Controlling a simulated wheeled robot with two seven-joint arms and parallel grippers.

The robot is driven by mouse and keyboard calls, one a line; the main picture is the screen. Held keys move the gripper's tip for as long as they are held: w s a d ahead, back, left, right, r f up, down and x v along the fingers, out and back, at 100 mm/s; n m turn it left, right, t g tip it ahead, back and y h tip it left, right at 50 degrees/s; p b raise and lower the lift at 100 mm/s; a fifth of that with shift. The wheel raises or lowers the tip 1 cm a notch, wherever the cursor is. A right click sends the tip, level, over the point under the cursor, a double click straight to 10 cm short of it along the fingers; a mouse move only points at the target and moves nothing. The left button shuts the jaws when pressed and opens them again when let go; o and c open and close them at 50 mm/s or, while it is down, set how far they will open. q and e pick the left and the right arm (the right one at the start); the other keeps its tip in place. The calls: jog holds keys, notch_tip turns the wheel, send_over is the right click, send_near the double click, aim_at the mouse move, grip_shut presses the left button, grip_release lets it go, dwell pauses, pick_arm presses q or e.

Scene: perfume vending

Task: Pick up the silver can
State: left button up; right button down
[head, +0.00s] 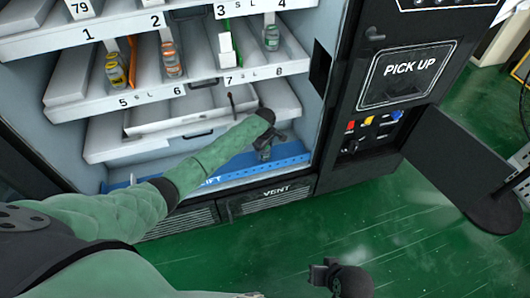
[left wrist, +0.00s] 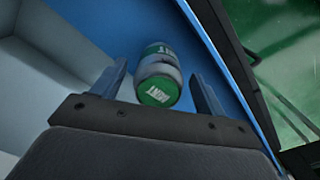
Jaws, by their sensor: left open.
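A silver-grey can (left wrist: 158,66) with a green lettered end lies in the blue lift tray (head: 238,167) at the bottom of the vending machine. My left gripper (head: 264,152) reaches into the machine above this tray. In the left wrist view its two fingers are open, one on each side of the can, with a visible gap beside each. The can is not seen clearly in the head view, where my gripper covers that spot. My right gripper (head: 325,272) is low in front of the machine, over the green floor; its jaws are not clear.
White shelves (head: 150,101) with several bottles stand above my left arm. The machine's dark right frame (head: 335,110) with the pick-up panel (head: 406,75) is close to the right. An open black door (head: 455,165) sticks out. The green floor (head: 400,235) in front is clear.

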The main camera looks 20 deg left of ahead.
aim_at(265, 153)
pick_arm(q)
jog(key=shift+w+f, duration=0.1)
jog(key=shift+f, duration=1.5)
jog(key=c, duration=1.1)
jog(key=shift+c, duration=0.2)
jog(key=shift+r, duration=0.15)
